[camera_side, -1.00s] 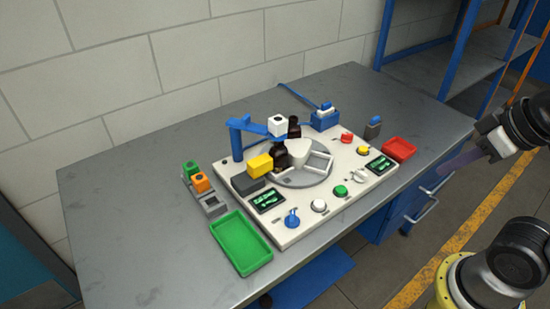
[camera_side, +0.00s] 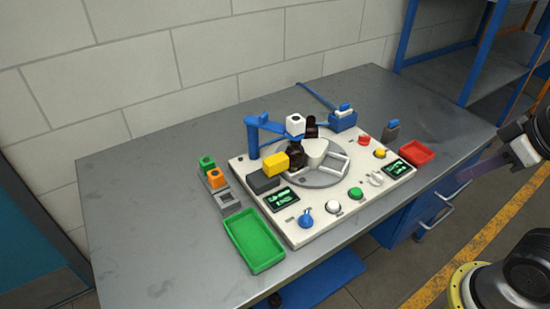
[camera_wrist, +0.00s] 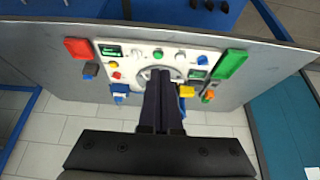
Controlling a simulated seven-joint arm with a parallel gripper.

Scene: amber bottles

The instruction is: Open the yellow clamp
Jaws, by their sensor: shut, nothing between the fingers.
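The yellow clamp (camera_side: 275,164) is a yellow block beside a dark grey block, at the left of the white panel (camera_side: 300,236), near the round turntable. It also shows in the wrist view (camera_wrist: 187,91), just right of my fingers. I cannot tell from its shape whether the clamp is open. Dark amber bottles (camera_side: 297,158) stand by the turntable, partly hidden by a blue arm with a white block. My gripper (camera_wrist: 160,72) is shut and empty, its fingers overlapping the panel in the wrist view. In the side view it is at the right edge, well apart from the clamp.
A green tray (camera_side: 254,241) lies left of the panel and a red tray (camera_side: 417,153) right of it. Green and orange blocks (camera_side: 216,178) stand at the left. The panel carries knobs, buttons and two displays. A blue shelf (camera_side: 480,60) stands behind right. The table's left is clear.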

